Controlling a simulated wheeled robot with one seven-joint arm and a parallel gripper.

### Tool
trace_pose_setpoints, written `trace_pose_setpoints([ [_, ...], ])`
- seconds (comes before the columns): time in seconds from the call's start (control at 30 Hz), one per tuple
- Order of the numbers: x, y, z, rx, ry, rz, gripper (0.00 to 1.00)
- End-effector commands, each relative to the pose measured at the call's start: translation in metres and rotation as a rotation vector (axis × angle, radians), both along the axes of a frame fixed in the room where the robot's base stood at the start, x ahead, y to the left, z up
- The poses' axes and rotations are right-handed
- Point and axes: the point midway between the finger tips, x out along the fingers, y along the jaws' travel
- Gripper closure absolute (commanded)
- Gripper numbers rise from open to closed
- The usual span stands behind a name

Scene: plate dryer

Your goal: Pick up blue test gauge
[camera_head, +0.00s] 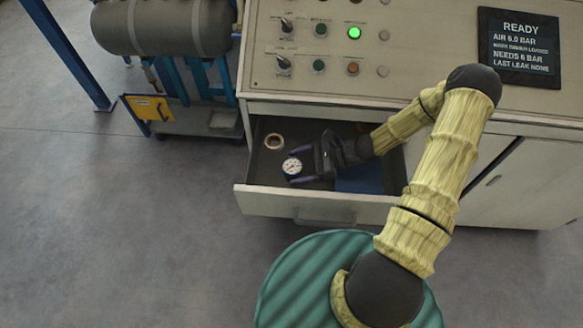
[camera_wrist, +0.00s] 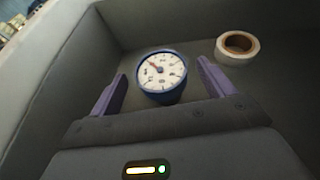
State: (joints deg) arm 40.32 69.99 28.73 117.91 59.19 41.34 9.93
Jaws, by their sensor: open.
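The blue test gauge (camera_head: 292,166) has a round white dial and a blue rim, and lies in the open drawer (camera_head: 262,201). It also shows in the wrist view (camera_wrist: 162,74), face up toward the camera. My gripper (camera_head: 291,165) is open inside the drawer, its fingers pointing left toward the gauge. In the wrist view my gripper's two purple fingers (camera_wrist: 157,85) stand to either side of the gauge, with visible gaps between them and it.
A roll of tape (camera_head: 274,142) lies in the drawer beyond the gauge, also seen in the wrist view (camera_wrist: 236,47). A blue item (camera_head: 359,180) lies at the drawer's right. The drawer walls stand close around my gripper. A control panel (camera_head: 330,45) is above.

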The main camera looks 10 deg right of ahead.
Motion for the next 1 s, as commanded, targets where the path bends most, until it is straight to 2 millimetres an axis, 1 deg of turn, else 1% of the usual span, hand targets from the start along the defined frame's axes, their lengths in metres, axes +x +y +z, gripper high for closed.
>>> trace_pose_setpoints([
  [0.03, 0.001, 0.008, -0.002, 0.002, 0.002, 0.002, 0.19],
  [0.13, 0.003, 0.023, -0.007, 0.002, 0.002, 0.002, 0.19],
  [0.2, 0.004, 0.031, -0.011, 0.002, 0.002, 0.001, 0.19],
  [0.3, 0.004, 0.037, -0.014, 0.0, 0.001, 0.001, 0.19],
  [0.83, 0.004, 0.037, -0.014, 0.0, 0.0, 0.001, 0.19],
  [0.97, 0.004, 0.037, -0.014, 0.0, 0.0, 0.001, 0.44],
  [1.0, 0.004, 0.037, -0.014, 0.0, 0.0, 0.001, 0.52],
])
